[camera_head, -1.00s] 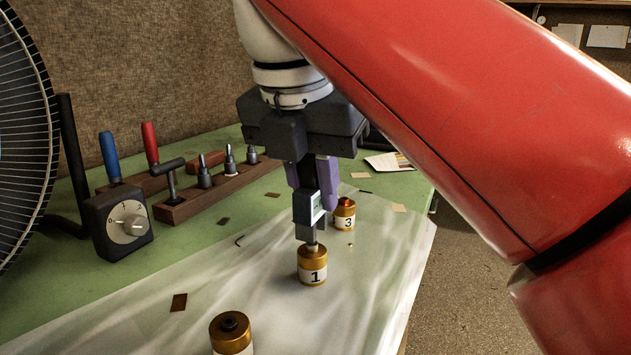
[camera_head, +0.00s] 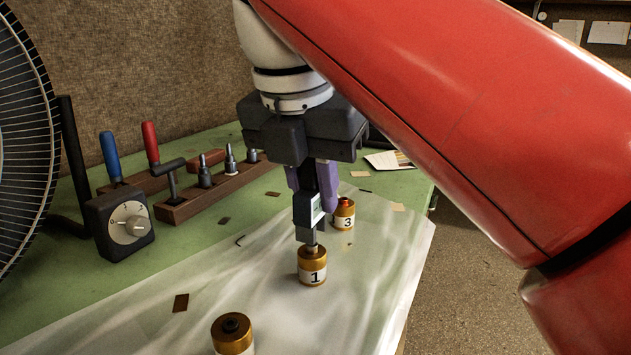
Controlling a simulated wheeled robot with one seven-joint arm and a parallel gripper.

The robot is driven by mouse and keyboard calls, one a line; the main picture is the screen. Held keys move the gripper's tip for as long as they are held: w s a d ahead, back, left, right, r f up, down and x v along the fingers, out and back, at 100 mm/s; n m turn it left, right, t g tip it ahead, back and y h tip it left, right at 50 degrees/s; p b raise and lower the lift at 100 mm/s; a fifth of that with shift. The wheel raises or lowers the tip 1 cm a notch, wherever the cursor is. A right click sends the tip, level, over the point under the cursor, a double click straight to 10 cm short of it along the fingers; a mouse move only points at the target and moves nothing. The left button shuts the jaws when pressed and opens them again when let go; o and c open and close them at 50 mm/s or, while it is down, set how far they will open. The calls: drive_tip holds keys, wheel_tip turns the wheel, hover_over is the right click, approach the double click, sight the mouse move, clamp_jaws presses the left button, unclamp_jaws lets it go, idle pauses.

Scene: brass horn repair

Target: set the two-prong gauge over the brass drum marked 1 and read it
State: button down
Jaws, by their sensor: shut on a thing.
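The brass drum marked 1 (camera_head: 312,266) stands upright on the pale sheet, its label facing the camera. My gripper (camera_head: 318,190), with purple fingers, points down above it and is shut on the two-prong gauge (camera_head: 305,212), a dark block with a small light display on its right side. The gauge's lower end is right at the stud on top of drum 1. I cannot tell whether the prongs straddle the stud or touch it, and the display is too small and oblique to read.
Drum 3 (camera_head: 344,214), with a red top, stands close behind to the right. Another brass drum (camera_head: 232,334) is at the front edge. A dial box (camera_head: 121,222), a wooden tool rack (camera_head: 215,190) and a fan (camera_head: 22,140) are on the left. The sheet (camera_head: 130,325) is mostly clear between drums.

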drive_tip(key=shift+f+b, duration=0.7)
drive_tip(key=shift+f, duration=0.4)
idle(0.8)
drive_tip(key=shift+r, duration=0.1)
idle(0.8)
wheel_tip(320, 180, up, 2)
drive_tip(key=p, duration=0.2)
drive_tip(key=shift+r+p, duration=0.25)
drive_tip(key=shift+p, duration=0.1)
drive_tip(key=shift+r, duration=1.15)
idle(1.1)
